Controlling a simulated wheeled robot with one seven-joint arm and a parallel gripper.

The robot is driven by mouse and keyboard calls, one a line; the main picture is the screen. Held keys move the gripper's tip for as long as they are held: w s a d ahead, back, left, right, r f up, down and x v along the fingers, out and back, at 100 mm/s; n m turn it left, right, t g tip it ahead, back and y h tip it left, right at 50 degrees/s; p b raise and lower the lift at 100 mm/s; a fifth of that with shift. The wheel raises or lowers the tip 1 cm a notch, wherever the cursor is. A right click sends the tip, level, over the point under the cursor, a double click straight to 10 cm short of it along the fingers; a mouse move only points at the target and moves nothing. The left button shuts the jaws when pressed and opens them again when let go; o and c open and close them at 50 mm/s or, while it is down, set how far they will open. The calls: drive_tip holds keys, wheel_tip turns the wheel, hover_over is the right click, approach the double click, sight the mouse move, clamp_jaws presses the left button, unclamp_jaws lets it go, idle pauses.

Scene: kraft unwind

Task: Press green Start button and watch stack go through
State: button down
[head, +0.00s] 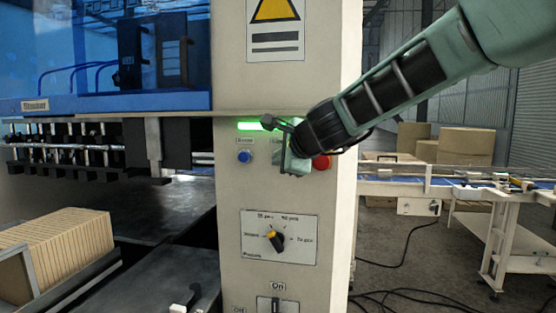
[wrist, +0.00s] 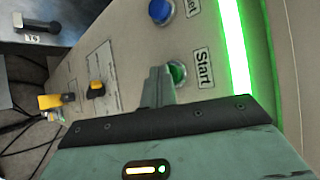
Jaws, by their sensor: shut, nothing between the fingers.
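The green Start button (wrist: 177,73) sits on the panel beside its "Start" label in the wrist view. In the head view my arm hides it. My gripper (head: 270,122) is shut and empty in front of the machine's control panel (head: 230,205). In the wrist view the closed fingertips (wrist: 158,72) are right beside the Start button and overlap its edge. I cannot tell whether they touch it. A stack of brown cardboard sheets (head: 60,248) stands in a holder at the lower left of the head view. A green light strip (wrist: 235,45) on the panel is lit.
A blue button (head: 245,157) is left of my gripper, and a red button (head: 321,162) is close to its right. A selector dial (head: 275,240) and an On/Off switch (head: 272,304) are below. A conveyor (head: 450,190) and cardboard boxes (head: 466,146) stand behind at the right.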

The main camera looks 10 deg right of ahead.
drive_tip(key=shift+s+a, duration=0.3)
drive_tip(key=shift+s, duration=0.45)
drive_tip(key=shift+s, duration=0.1)
drive_tip(key=s, duration=0.1)
drive_tip(key=s+a, duration=0.1)
drive_tip(key=s, duration=0.1)
drive_tip(key=s+a, duration=0.1)
drive_tip(key=shift+s+a, duration=0.1)
drive_tip(key=shift+s, duration=0.05)
